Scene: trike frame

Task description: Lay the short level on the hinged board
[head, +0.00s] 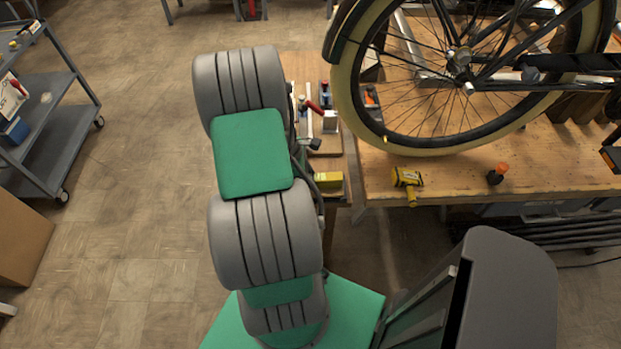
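My arm rises through the middle of the head view and hides what lies behind it. My gripper is not visible. A narrow wooden surface (301,64) stands just right of my arm, left of the large workbench; it may be the hinged board, but no hinge shows. A small yellow block (328,181) lies at its near end, close to my arm. I cannot tell whether it is the short level, and no other level is clearly recognisable.
A bicycle wheel (437,137) and frame stand over the wooden workbench (450,185). A yellow tool (407,178) and an orange-topped item (497,174) lie near its front edge. Small tools crowd the narrow surface. A grey cart (50,125) stands left; floor between is clear.

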